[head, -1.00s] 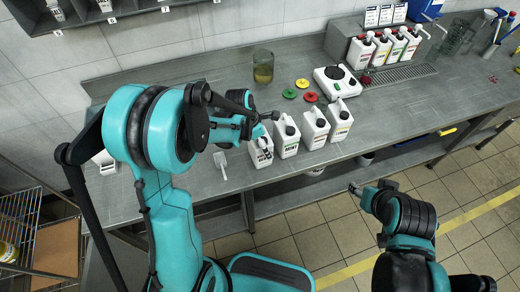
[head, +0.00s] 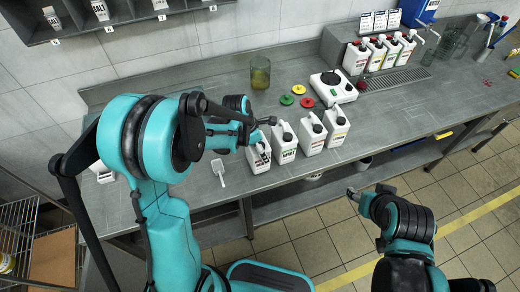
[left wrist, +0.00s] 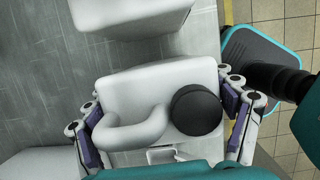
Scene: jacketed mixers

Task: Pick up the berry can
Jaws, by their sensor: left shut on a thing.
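Several white cans with black caps stand in a row along the front of the grey counter (head: 390,108). My left gripper (left wrist: 165,122) is shut on the leftmost can (head: 258,158), with fingers on both sides of its body. In the left wrist view this can (left wrist: 150,85) shows its looped handle and black cap. Its label is partly visible in the head view but too small to read, so I cannot tell if it is the berry can. Whether it touches the counter is unclear. My right gripper (head: 353,193) is over the floor in front of the counter, away from the cans; its finger opening is unclear.
The neighbouring can (head: 284,142) stands close to the right of the held one. A white scoop (head: 220,170) lies to the left. More bottles (head: 375,52) stand at the back right.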

